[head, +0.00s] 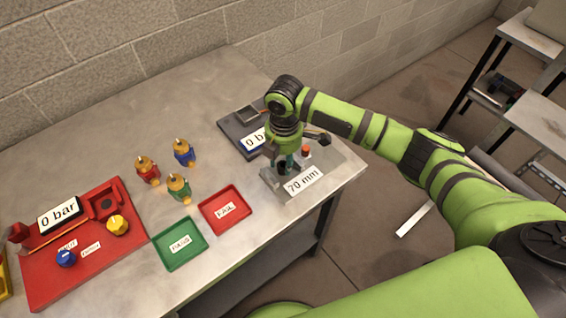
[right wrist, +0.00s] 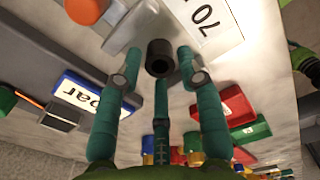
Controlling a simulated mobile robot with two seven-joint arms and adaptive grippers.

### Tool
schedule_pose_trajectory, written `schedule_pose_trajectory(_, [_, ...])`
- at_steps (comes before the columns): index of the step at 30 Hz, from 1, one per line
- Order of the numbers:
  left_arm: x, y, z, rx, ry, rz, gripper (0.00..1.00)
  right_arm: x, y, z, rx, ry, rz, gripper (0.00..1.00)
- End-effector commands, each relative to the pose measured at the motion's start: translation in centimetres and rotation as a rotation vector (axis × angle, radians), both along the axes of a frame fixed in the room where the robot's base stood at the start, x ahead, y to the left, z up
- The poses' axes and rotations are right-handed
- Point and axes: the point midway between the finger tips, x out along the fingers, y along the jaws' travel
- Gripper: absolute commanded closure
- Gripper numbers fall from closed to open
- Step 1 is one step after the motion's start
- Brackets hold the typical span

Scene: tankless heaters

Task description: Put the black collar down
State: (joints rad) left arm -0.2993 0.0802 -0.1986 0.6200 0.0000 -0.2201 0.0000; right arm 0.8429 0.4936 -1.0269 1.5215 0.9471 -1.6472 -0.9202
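The black collar (right wrist: 159,57) is a short dark tube, seen end-on in the right wrist view. It sits at the grey metal fixture with the 70 mm label (head: 302,180). My right gripper (head: 287,163) is directly over this fixture, pointing down. Its green fingers are spread around the collar in the right wrist view, with visible gaps between the side fingertips and the collar. In the head view the fingers largely hide the collar. Whether its lower end touches the fixture is hard to tell. My left gripper is not in view.
An orange-red button (head: 306,151) and a dark 0 bar unit (head: 240,132) are close by. Red (head: 224,222) and green (head: 160,257) trays, several coloured valves and a red test panel (head: 45,275) lie to the left. The table's right edge is near.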

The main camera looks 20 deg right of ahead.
Motion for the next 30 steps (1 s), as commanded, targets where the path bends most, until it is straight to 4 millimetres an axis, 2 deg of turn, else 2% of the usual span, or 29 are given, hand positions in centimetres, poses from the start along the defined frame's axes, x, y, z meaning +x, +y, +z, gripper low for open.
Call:
schedule_pose_trajectory(9, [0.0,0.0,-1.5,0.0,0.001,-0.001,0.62,0.2,-0.1,6.8,0.002,-0.006,0.0,0.62])
schedule_pose_trajectory(15, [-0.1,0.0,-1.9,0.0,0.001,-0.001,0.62,0.1,-0.1,9.6,0.001,-0.003,-0.001,0.62])
schedule_pose_trajectory(20, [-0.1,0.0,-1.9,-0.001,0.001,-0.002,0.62,0.0,-0.2,10.5,0.001,-0.001,-0.001,0.62])
schedule_pose_trajectory(30, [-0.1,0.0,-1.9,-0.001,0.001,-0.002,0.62,0.0,-0.2,10.5,0.001,-0.001,-0.001,0.62])
